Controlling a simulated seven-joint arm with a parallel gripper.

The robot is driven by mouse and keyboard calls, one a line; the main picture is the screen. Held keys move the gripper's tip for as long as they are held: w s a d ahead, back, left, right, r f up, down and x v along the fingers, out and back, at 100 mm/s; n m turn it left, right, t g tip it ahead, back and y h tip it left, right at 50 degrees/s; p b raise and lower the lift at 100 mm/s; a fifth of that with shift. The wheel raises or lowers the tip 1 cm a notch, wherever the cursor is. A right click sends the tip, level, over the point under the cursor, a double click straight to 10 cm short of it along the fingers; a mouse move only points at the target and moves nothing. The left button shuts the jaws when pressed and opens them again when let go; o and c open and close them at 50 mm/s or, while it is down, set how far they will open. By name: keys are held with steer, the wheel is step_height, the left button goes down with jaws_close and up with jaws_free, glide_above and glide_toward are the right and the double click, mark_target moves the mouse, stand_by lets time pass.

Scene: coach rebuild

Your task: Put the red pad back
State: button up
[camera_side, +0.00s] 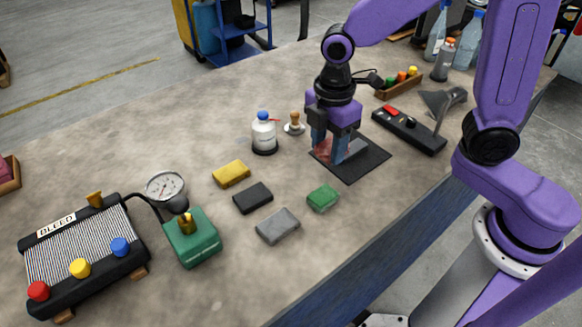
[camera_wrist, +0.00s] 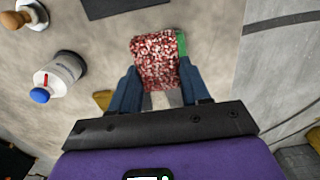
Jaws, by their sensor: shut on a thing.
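My gripper (camera_side: 328,153) is shut on the red pad (camera_side: 324,147), which shows partly behind the fingers in the side view. In the wrist view the speckled red and white pad (camera_wrist: 155,60) sits between the blue fingertips of my gripper (camera_wrist: 159,82) and sticks out beyond them. It appears held above the table. A flat dark mat (camera_side: 368,160) lies behind and below the gripper in the side view; its edge shows at the top of the wrist view (camera_wrist: 112,7).
Yellow (camera_side: 231,173), black (camera_side: 253,197), grey (camera_side: 278,226) and green (camera_side: 323,197) pads lie on the table. A white bottle (camera_side: 263,133) and a wooden-handled stamp (camera_side: 294,124) stand left of my gripper. A black switch box (camera_side: 408,130) lies to the right.

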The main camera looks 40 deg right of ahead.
glide_above(291, 179)
steer(key=s, duration=0.1)
steer(key=f, duration=0.5)
steer(key=shift+s+d+f, duration=0.1)
steer(key=shift+d+f, duration=0.25)
steer(key=shift+w+a+f, duration=0.2)
steer(key=shift+w+f, duration=0.15)
steer(key=shift+f, duration=0.1)
steer(key=shift+w+a+f, duration=0.15)
steer(key=shift+w+f, duration=0.2)
steer(key=shift+f, duration=1.55)
steer(key=shift+f, duration=0.15)
steer(key=o, duration=1)
